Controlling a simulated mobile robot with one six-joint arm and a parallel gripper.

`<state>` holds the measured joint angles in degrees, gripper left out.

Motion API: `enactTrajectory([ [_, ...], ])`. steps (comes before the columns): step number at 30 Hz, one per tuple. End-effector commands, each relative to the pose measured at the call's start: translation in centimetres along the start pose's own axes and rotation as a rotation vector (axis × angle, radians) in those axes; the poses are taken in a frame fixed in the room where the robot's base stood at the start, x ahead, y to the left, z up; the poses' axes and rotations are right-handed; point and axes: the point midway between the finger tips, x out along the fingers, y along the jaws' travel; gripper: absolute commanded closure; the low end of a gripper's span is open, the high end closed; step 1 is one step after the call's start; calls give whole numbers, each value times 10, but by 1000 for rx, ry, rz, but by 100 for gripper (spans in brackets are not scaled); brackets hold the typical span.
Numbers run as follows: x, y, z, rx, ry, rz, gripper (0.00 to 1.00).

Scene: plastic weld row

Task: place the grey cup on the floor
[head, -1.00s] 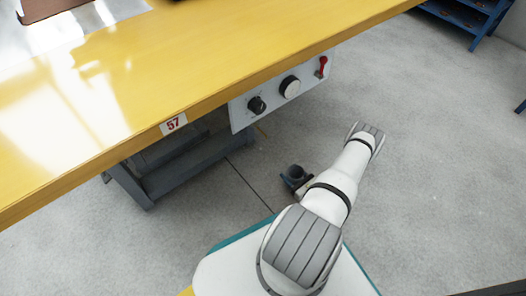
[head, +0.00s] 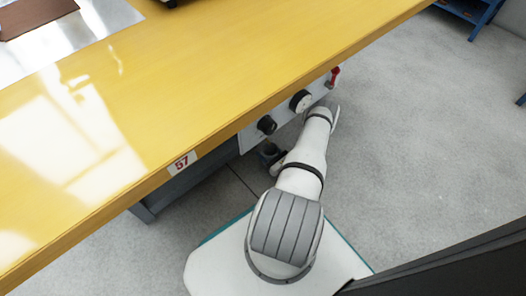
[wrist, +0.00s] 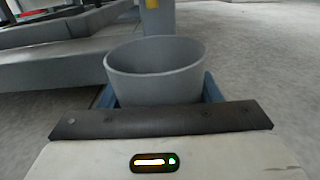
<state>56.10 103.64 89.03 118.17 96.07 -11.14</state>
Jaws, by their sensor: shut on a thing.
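The grey cup (wrist: 155,75) is upright, with its open rim facing up, in the middle of the wrist view. My gripper (wrist: 157,92) is shut on it, with a blue finger along each side. The gripper body hides the cup's lower part, so I cannot tell whether its base touches the floor (wrist: 255,75). In the head view the cup (head: 268,148) shows small and dark below the control panel, partly hidden by the table edge and my arm.
The yellow table (head: 190,80) overhangs close to my arm, with a panel of knobs (head: 283,115) and a red lever under its edge. A grey base beam (wrist: 50,68) lies left of the cup. Open grey floor stretches right. Blue shelving (head: 470,15) stands far right.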

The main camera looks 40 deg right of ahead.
Motion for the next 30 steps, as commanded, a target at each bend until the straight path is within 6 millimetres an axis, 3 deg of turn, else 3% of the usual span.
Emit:
enactTrajectory([
  [7, -2, -6, -36, 0, 0, -15, 68],
  [19, -1, -4, -38, 0, 0, -11, 68],
  [20, -1, -4, -38, 1, 0, -11, 42],
  [27, -1, -5, -38, 0, 0, -11, 22],
  [30, -1, -5, -38, 0, 0, -11, 21],
])
